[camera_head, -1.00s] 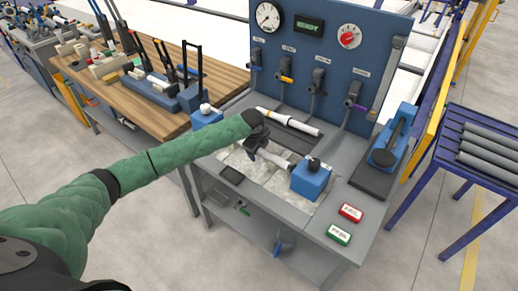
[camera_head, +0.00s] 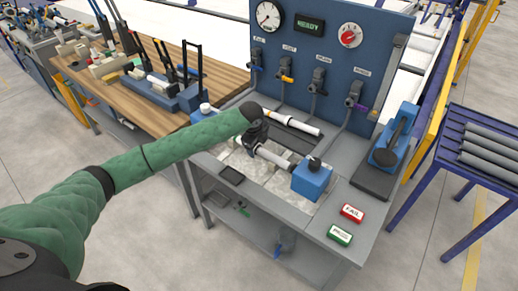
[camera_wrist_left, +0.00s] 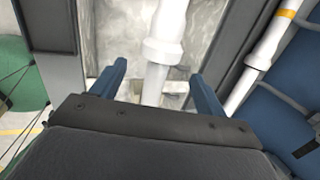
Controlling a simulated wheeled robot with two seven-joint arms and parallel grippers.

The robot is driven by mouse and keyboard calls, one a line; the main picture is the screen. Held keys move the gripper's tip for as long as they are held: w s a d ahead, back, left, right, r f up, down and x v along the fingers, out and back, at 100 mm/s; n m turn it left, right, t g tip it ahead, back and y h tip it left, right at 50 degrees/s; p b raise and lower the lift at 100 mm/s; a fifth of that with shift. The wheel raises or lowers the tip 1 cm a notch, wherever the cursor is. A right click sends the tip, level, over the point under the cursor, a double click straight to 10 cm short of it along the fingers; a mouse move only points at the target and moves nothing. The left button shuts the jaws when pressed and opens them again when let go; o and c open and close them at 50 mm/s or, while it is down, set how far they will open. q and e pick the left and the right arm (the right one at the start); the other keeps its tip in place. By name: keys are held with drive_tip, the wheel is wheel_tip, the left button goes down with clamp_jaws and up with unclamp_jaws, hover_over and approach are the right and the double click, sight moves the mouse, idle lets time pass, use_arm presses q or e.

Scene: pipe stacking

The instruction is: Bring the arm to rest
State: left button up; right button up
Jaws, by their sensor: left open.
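My left arm (camera_head: 180,142) reaches in from the left over the grey test bench. My left gripper (camera_head: 253,146) points down over the bench's pale basin. In the left wrist view the gripper (camera_wrist_left: 157,92) has its two blue fingers spread. A white pipe (camera_wrist_left: 165,50) shows between and beyond them; I cannot tell whether they touch it. In the head view this pipe (camera_head: 273,156) runs to a blue clamp block (camera_head: 312,180), and my gripper hides its left part. My right gripper is not in view.
A second white pipe (camera_head: 302,126) lies behind the basin. A blue panel (camera_head: 330,60) with gauges and valves rises at the back. Red (camera_head: 352,212) and green (camera_head: 340,234) buttons are at the front right. A blue rack (camera_head: 480,135) holds grey pipes. A wooden bench (camera_head: 135,95) stands left.

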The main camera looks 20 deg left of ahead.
use_arm(q)
drive_tip(key=shift+b+v, duration=0.65)
drive_tip(key=shift+v, duration=1.6)
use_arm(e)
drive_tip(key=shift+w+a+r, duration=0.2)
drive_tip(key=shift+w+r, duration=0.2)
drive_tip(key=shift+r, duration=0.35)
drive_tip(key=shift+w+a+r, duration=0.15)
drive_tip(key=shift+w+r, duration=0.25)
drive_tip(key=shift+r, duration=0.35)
